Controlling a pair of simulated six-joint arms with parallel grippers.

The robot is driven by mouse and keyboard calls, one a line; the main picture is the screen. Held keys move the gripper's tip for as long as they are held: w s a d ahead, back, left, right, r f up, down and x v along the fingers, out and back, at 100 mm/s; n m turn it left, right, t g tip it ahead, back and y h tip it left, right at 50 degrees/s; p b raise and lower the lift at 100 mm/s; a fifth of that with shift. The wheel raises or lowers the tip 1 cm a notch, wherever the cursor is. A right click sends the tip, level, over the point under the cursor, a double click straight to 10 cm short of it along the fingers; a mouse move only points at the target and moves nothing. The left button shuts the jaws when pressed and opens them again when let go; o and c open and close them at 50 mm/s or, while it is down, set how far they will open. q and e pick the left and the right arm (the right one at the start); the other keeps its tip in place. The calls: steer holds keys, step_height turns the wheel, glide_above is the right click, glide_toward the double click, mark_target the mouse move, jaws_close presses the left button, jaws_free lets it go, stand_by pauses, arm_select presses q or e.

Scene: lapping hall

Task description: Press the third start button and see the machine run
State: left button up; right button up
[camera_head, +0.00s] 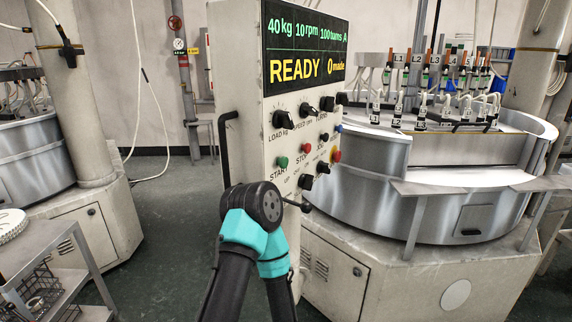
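The control panel (273,140) is a pale upright box with a display (305,48) that reads READY, 0 made, 40 kg, 10 rpm and 100 turns. The green button (282,162) labelled START is at the panel's lower left. Only one start button shows clearly. A black and teal arm joint of mine stands in front of the panel's lower left, below the green button. Neither gripper's fingertips show.
The round lapping machine (440,215) stands right behind the panel, with several labelled fittings on top. Black knobs (284,118) are on the panel. A grey cart (48,260) is at lower left, another machine (92,215) behind it. Floor between is clear apart from a white hose.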

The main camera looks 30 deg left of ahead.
arm_select(q)
jaws_close()
stand_by(0.9)
